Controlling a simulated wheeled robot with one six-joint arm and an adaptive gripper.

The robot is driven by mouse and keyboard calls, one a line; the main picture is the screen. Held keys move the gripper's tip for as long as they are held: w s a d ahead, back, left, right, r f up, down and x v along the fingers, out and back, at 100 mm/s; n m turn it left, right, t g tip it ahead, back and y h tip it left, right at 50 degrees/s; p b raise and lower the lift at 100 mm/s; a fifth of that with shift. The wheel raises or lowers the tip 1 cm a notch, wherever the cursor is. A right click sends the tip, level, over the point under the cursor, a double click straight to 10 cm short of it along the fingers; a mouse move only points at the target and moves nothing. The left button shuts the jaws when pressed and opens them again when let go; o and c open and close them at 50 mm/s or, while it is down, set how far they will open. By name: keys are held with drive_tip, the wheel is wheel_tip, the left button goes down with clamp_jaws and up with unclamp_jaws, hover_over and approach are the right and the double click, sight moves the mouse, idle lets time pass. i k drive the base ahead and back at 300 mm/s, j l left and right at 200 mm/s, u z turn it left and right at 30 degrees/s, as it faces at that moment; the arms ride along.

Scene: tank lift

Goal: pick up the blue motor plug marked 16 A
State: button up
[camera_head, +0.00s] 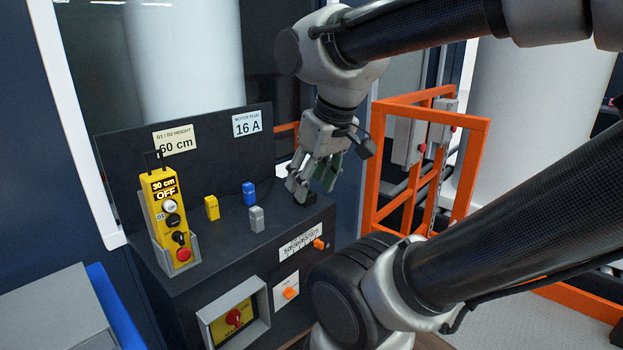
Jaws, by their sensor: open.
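The blue motor plug (249,193) stands on the dark bench top, towards the back panel. Any marking on it is too small to read. My gripper (312,190) is open, pointing down over the right end of the bench, to the right of the blue plug and apart from it. A small dark object (308,199) lies right by the fingertips; I cannot tell whether they touch it. A yellow plug (211,207) stands to the left of the blue one. A grey plug (257,219) stands just in front of the blue one. A label reading "MOTOR PLUG 16 A" (247,123) is on the back panel.
A yellow control pendant (169,215) showing "30 cm OFF" stands in a grey holder at the bench's left. A panel sign (175,139) reads 60 cm. A red rotary switch (233,317) is on the front face. An orange frame (425,165) stands to the right.

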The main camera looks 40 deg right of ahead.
sight(248, 189)
drive_tip(key=k, duration=0.5)
drive_tip(key=l+u, duration=0.25)
drive_tip(key=l, duration=1.25)
